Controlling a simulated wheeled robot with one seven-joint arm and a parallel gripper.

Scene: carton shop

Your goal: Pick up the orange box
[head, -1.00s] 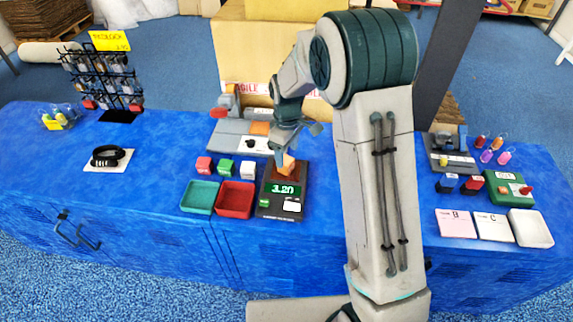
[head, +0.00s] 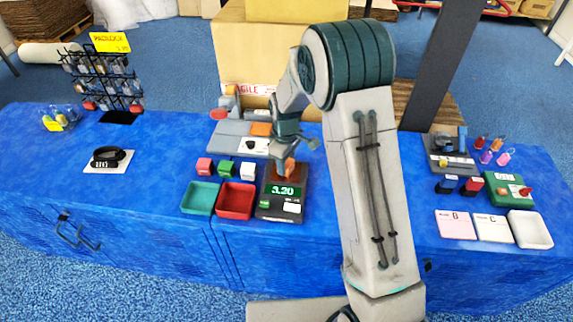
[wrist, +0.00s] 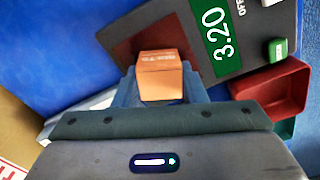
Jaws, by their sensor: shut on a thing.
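The orange box (head: 286,167) is at the scale (head: 279,207) in the head view, partly hidden by my gripper (head: 289,160). In the wrist view, the orange box (wrist: 162,80) is between the two fingers of my gripper (wrist: 161,84), which is shut on it. The scale's dark red plate (wrist: 150,38) shows behind the box. The scale display reads 3.20. I cannot tell whether the box still touches the plate.
A teal tray (head: 200,198) and a red tray (head: 236,201) lie left of the scale. Red (head: 204,165), green (head: 226,168) and white (head: 248,170) boxes stand behind them. A grey stand with an orange patch (head: 261,129) is farther back.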

